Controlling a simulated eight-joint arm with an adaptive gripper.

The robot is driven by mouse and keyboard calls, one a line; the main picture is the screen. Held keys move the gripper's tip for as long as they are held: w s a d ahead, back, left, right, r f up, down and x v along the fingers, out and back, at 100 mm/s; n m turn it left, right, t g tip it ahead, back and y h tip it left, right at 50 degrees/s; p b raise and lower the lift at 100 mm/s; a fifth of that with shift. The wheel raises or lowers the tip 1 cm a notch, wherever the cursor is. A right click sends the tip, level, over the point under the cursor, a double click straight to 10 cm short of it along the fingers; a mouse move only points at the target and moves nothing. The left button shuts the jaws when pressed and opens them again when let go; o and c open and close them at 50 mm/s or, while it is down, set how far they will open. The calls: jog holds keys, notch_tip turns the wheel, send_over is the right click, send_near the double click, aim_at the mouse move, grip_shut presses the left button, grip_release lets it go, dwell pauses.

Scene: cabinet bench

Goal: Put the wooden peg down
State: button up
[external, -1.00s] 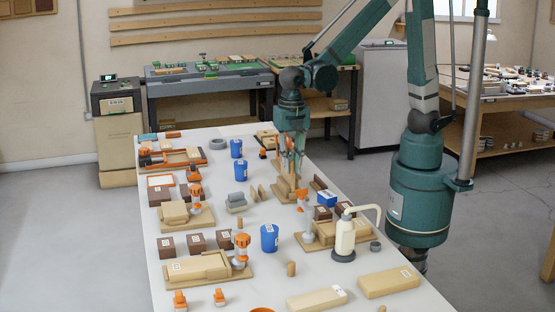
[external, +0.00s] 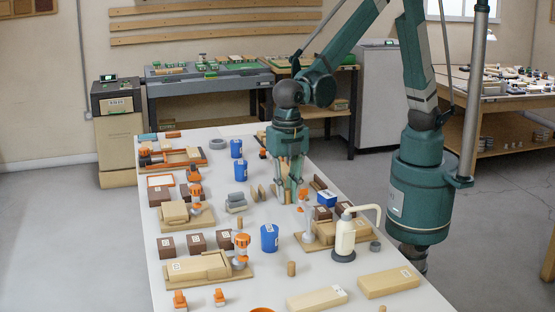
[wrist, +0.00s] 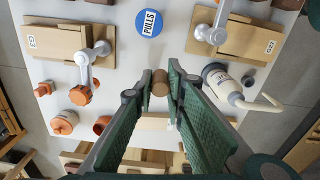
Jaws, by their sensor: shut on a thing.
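My gripper (wrist: 161,75) is shut on the wooden peg (wrist: 160,84), a short brown cylinder between the fingertips in the wrist view. In the external view my gripper (external: 289,194) points down over the middle of the white bench (external: 230,295). The held peg is hard to make out there, and I cannot tell its height above the bench. A similar short wooden cylinder (external: 291,269) stands on the bench nearer the external camera, right of and nearer than the blue cup (external: 269,238).
A white pump bottle (external: 344,240) and a fixture board (external: 318,243) stand to the right. Another fixture board (external: 205,270) lies at the left. Pale wooden blocks (external: 388,284) and small orange parts (external: 180,300) lie near the front. Some bare bench surrounds the standing cylinder.

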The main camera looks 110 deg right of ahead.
jog(key=a, duration=1.2)
jog(key=p, duration=0.1)
send_over(317, 297)
notch_tip(317, 297, down, 6)
jog(key=shift+f+n, duration=0.15)
jog(key=shift+n, duration=0.25)
jog(key=shift+f, duration=3.15)
jog(key=shift+f, duration=0.1)
jog(key=shift+f+b, duration=0.45)
jog(key=shift+f, duration=1.3)
jog(key=shift+f, duration=0.15)
